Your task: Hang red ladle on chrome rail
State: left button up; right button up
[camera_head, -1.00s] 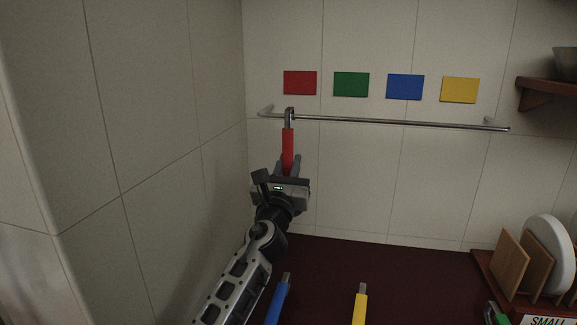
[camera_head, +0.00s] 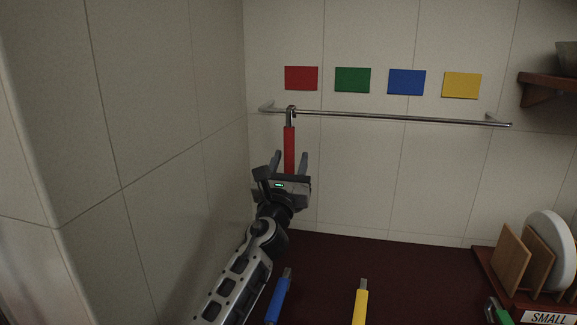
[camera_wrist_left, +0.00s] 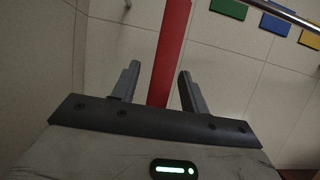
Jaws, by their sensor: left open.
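The red ladle (camera_head: 289,148) hangs upright on the chrome rail (camera_head: 400,121) near its left end, below the red square. Its metal hook lies over the rail, and its lower part is hidden behind my left gripper. My left gripper (camera_head: 290,162) is open just below and in front of the ladle's red handle. In the left wrist view the red handle (camera_wrist_left: 169,60) runs between the two spread fingers (camera_wrist_left: 158,85), with a gap on each side. My right gripper is not in view.
Red (camera_head: 301,78), green (camera_head: 352,80), blue (camera_head: 406,82) and yellow (camera_head: 461,85) squares are on the wall above the rail. Blue (camera_head: 279,298), yellow (camera_head: 360,303) and green (camera_head: 498,312) handles show low on the dark counter (camera_head: 330,262). A plate rack (camera_head: 490,270) stands right. The rest of the rail is bare.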

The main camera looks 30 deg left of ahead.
pick_arm(q)
jog(key=b+v, duration=0.2)
jog(key=v, duration=1.4)
